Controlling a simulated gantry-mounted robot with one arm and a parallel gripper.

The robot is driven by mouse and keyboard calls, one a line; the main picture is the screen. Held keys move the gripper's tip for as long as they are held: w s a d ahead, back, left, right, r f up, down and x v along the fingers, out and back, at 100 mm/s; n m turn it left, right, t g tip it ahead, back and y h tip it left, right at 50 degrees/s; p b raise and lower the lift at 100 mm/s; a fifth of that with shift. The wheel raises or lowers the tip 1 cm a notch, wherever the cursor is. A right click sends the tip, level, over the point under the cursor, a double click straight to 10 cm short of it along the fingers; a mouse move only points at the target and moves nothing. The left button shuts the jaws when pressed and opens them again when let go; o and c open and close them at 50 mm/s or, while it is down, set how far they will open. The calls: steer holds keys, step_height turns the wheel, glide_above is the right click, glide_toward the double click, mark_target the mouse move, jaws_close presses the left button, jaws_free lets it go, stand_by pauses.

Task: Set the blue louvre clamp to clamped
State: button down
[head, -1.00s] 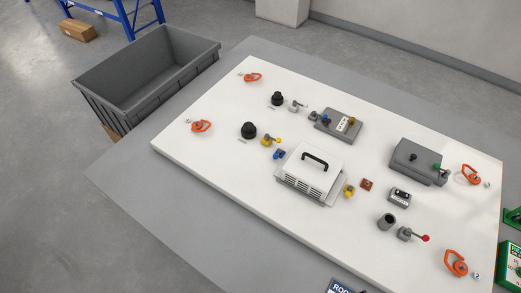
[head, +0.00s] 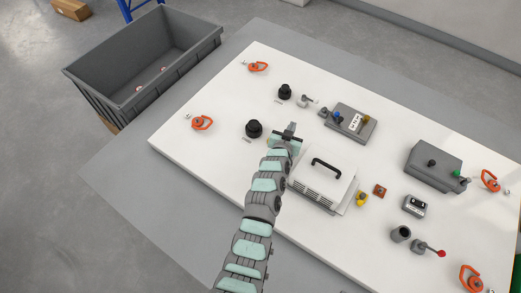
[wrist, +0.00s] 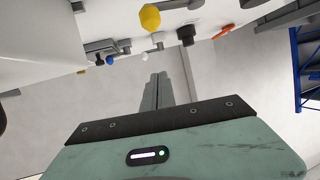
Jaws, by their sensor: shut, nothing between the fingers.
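The white louvred box (head: 308,173) with a black handle stands on the white board. The blue clamp at its left side is hidden behind my arm in the head view, and I cannot pick it out in the wrist view. My gripper (head: 291,128) is near the box's far left corner, shut and empty. Its closed fingers also show in the wrist view (wrist: 157,92). A yellow clamp (head: 361,199) sits at the box's right side. A yellow knob (wrist: 150,17) shows beyond the fingertips in the wrist view.
Another grey box (head: 433,165) and a red-tipped lever (head: 440,253) are at the right. A grey crate (head: 85,85) stands beyond the board at the left.

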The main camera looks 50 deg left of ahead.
steer(key=a+f, duration=0.1)
steer(key=s+a+f+g+h, duration=0.1)
steer(key=s+a+f+g, duration=0.1)
steer(key=a, duration=0.1)
steer(key=shift+s+a+f+h, duration=0.1)
steer(key=shift+s+f+h, duration=0.05)
steer(key=shift+h, duration=0.25)
steer(key=s+h, duration=0.1)
steer(key=s+a+f+g+h, duration=0.1)
steer(key=s, duration=0.1)
steer(key=s+a+h, duration=0.1)
steer(key=shift+s+f+g, duration=0.2)
steer(key=shift+f+g, duration=0.1)
steer(key=shift+g, duration=0.1)
steer(key=s+r+m+g+h, duration=0.1)
steer(key=s+r+h, duration=0.3)
steer(key=s, duration=0.5)
steer(key=shift+s+d+m+g+h+b, duration=0.3)
steer(key=shift+m+g+h+b, duration=0.15)
steer(key=shift+h, duration=0.25)
steer(key=b+x, duration=0.3)
steer(key=x, duration=0.7)
steer(key=shift+f, duration=0.1)
steer(key=d+p, duration=0.1)
steer(key=w+d, duration=0.1)
steer(key=shift+w+d+p, duration=0.1)
steer(key=shift+d+p, duration=0.2)
steer(key=shift+p, duration=0.1)
steer(key=shift+w+d, duration=0.25)
steer(key=shift+d, duration=0.3)
